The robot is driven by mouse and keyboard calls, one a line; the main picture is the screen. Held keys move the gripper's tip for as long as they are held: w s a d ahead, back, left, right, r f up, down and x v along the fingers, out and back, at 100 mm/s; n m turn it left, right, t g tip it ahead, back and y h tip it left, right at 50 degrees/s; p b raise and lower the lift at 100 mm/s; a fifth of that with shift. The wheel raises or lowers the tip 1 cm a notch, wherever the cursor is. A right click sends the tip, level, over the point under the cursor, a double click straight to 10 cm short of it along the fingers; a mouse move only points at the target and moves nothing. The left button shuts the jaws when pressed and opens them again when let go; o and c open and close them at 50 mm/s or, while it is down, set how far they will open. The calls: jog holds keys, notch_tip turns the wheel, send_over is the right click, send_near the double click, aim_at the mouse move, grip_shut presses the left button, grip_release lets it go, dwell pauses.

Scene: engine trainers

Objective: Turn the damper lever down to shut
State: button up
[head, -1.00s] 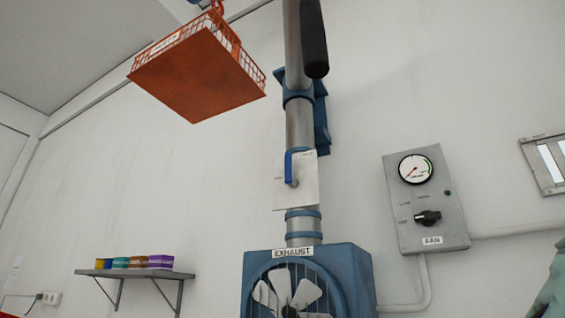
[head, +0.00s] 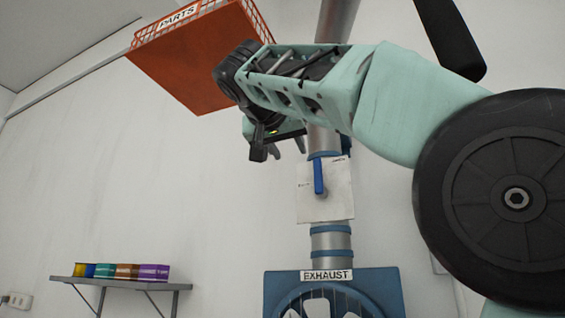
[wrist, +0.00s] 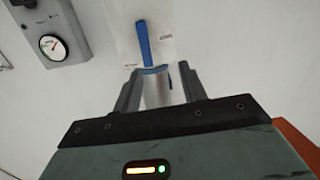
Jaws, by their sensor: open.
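The blue damper lever (head: 319,177) stands upright against a white plate (head: 340,205) on the grey exhaust pipe (head: 331,238), its handle pointing up along the pipe. In the wrist view the lever (wrist: 143,42) shows upside down, just beyond the fingertips and a little left of centre. My gripper (head: 280,150) is open and empty, to the upper left of the lever in the head view. In the wrist view the gripper (wrist: 158,75) has its fingers spread, with the pipe between and beyond them. I see no contact with the lever. The plate's small print is unreadable.
An orange parts basket (head: 195,58) hangs at upper left, close to my wrist. The blue exhaust fan housing (head: 385,290) is below the pipe. A shelf (head: 125,283) with several coloured boxes is at lower left. A gauge box (wrist: 52,32) shows in the wrist view.

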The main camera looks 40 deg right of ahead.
aim_at(317, 159)
notch_tip(317, 159, up, 4)
jog(key=s+m+g+h, duration=0.1)
jog(key=s+m+h, duration=0.1)
jog(key=p+x, duration=0.1)
jog(key=x, duration=0.4)
jog(key=p+x, duration=0.2)
jog(key=x, duration=0.4)
jog(key=p+x, duration=0.1)
jog(key=x, duration=0.5)
jog(key=shift+f, duration=0.3)
grip_shut()
